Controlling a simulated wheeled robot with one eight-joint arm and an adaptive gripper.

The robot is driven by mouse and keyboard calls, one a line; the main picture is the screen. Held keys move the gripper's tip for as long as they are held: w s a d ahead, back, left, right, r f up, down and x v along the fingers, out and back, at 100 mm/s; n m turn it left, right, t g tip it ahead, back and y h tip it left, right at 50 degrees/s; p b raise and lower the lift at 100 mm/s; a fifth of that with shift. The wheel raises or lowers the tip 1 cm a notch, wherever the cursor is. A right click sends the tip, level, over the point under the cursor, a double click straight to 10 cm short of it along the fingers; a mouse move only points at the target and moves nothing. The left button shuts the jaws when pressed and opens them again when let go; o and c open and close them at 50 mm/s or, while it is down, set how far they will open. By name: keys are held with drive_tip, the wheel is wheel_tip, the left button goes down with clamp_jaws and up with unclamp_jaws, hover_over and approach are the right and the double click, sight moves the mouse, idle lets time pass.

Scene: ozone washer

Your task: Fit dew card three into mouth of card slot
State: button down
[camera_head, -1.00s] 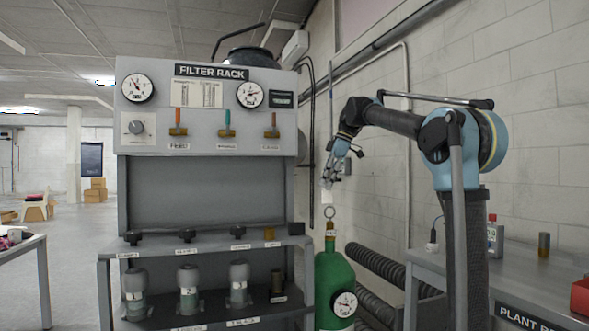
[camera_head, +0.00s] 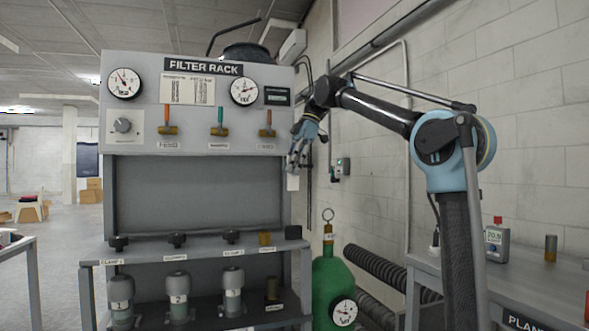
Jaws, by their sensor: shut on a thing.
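My gripper (camera_head: 294,168) hangs at the right edge of the filter rack, its fingers pointing down. It is shut on a small white card (camera_head: 293,183), which I take to be dew card three; no marking on it is readable. The card hangs below the fingertips in front of the rack's right edge, apart from any slot that I can make out. A small dark panel with a pale strip (camera_head: 277,96) sits at the upper right of the rack face, above the gripper. I cannot tell whether it is the card slot.
The filter rack (camera_head: 200,200) carries gauges, three levers and several canisters on lower shelves. A green cylinder (camera_head: 328,285) stands right of it. The air between gripper and wall is clear.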

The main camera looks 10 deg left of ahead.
sight(293, 182)
drive_tip(key=shift+f, duration=2.8)
drive_tip(key=shift+s, duration=0.1)
drive_tip(key=shift+f, duration=5)
drive_tip(key=c, duration=1.5)
unclamp_jaws()
